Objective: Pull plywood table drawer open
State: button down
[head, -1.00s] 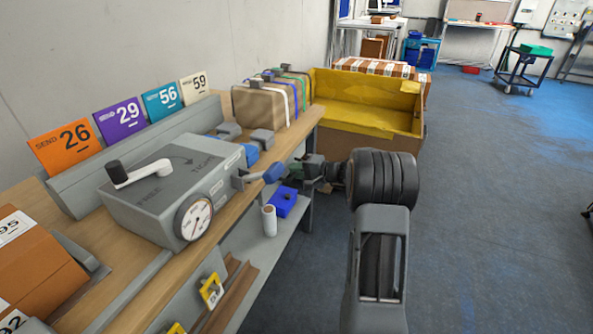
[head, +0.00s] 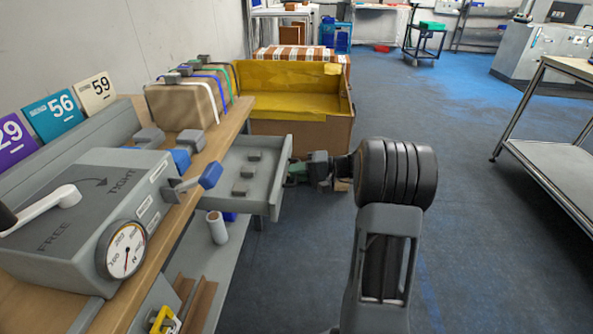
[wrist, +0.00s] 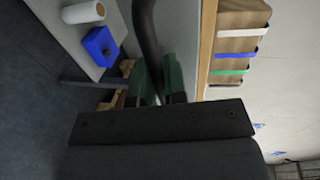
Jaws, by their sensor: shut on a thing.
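The table drawer (head: 238,170) is grey and stands well out from under the wooden table top (head: 217,142) in the head view, with several small grey pieces inside. My gripper (head: 298,172) is at the drawer's front face, at the end of my arm. In the wrist view the green fingers of my gripper (wrist: 158,82) are on either side of a dark curved handle (wrist: 147,40), shut on it. In the head view the handle is hidden behind the drawer front and my gripper.
A grey box with a dial (head: 125,249) and blue-tipped lever stands on the table. A yellow-lined carton (head: 300,128) is beyond the drawer. A white roll (head: 217,228) stands on the lower shelf. Another table (head: 560,155) is at right; floor between is clear.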

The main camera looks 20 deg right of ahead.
jog(key=shift+s+d, duration=0.2)
jog(key=shift+d, duration=0.05)
jog(key=c, duration=1.2)
grip_release()
jog(key=p+v, duration=0.3)
jog(key=v, duration=1.1)
jog(key=shift+w, duration=0.1)
